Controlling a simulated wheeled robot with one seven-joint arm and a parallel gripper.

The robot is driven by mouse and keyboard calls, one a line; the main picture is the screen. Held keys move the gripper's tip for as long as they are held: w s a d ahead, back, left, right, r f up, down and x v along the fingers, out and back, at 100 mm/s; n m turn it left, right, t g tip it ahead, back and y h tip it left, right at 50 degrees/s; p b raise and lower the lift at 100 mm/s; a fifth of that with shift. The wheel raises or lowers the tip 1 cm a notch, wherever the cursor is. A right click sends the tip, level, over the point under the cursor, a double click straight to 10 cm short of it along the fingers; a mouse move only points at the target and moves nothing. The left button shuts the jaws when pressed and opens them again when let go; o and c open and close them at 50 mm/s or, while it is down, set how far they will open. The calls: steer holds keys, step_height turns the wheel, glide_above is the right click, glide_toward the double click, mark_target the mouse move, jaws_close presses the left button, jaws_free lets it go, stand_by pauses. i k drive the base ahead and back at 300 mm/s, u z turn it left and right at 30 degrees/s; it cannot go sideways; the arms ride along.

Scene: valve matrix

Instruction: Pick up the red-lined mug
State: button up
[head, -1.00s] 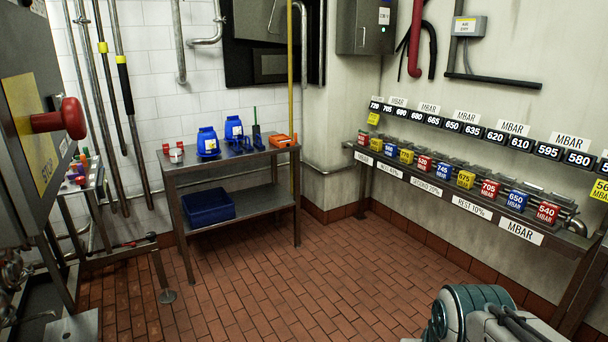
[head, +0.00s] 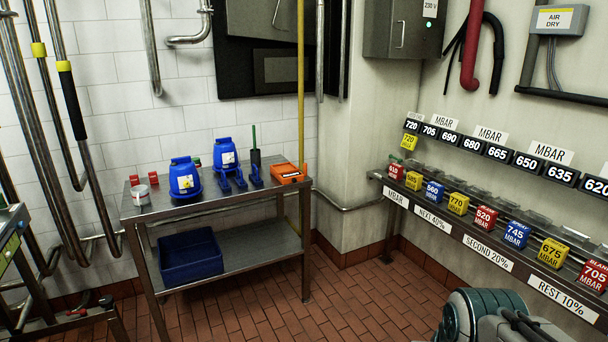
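A small pale cup-shaped thing (head: 141,193) stands on the left end of the steel table's top (head: 160,206) in the head view. It looks like the mug, with some red at its top, but it is too small to be sure of its lining or handle. Part of my arm, teal and grey, shows at the bottom right. My gripper is not in view, so its state is hidden.
Two red blocks (head: 152,177) are behind the cup. A blue container (head: 185,180) and an orange case (head: 288,174) share the tabletop. A blue bin (head: 190,258) sits on the lower shelf. A shelf of coloured blocks (head: 460,203) runs along the right wall. Tiled floor is open between.

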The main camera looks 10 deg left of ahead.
mark_target(141, 196)
steer(key=u, duration=0.2)
steer(key=i, duration=1.8)
steer(key=u, duration=1)
steer(key=i, duration=1.2)
steer(key=u, duration=1.7)
steer(key=i, duration=1.05)
steer(key=u, duration=0.5)
